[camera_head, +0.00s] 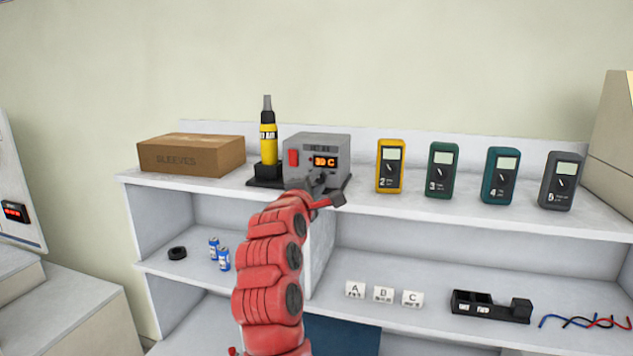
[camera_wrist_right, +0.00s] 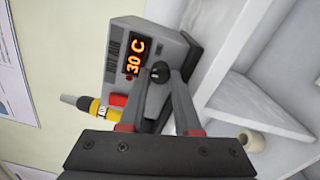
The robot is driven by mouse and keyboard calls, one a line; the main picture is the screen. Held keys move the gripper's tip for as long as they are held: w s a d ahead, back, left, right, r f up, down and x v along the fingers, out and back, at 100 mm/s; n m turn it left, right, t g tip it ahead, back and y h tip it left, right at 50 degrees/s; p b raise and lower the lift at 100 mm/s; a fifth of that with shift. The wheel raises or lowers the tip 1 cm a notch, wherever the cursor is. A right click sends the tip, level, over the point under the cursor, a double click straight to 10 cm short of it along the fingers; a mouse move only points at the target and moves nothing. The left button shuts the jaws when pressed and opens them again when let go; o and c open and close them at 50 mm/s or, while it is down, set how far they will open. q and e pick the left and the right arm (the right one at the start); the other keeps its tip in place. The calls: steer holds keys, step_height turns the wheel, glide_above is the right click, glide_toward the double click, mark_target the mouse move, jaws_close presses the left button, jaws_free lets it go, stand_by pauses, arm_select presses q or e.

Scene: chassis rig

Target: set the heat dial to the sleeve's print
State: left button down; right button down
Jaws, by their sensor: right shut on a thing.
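The grey heat station (camera_head: 318,147) stands on the top shelf; its lit display (camera_head: 325,161) reads 30 C, and the same display shows rotated in the right wrist view (camera_wrist_right: 133,57). A dark round dial (camera_wrist_right: 160,71) sits on its face beside the display. My right gripper (camera_head: 318,184) is at the lower front of the station, and in the right wrist view it (camera_wrist_right: 163,76) is shut on the dial, one finger on each side. A brown box marked SLEEVES (camera_head: 192,158) stands left of the station. No sleeve print giving a temperature is readable. My left gripper is out of view.
A yellow tool (camera_head: 268,135) stands upright beside the station's red switch (camera_head: 293,158). Several numbered meters (camera_head: 390,166) stand to the right. The lower shelf holds blue batteries (camera_head: 224,258), lettered white blocks (camera_head: 383,294), a black holder (camera_head: 490,306) and coloured wires (camera_head: 588,321).

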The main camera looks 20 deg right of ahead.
steer(key=m, duration=0.5)
steer(key=shift+m, duration=0.3)
steer(key=shift+f, duration=0.1)
stand_by(0.3)
steer(key=c, duration=0.6)
jaws_free()
steer(key=shift+f, duration=0.1)
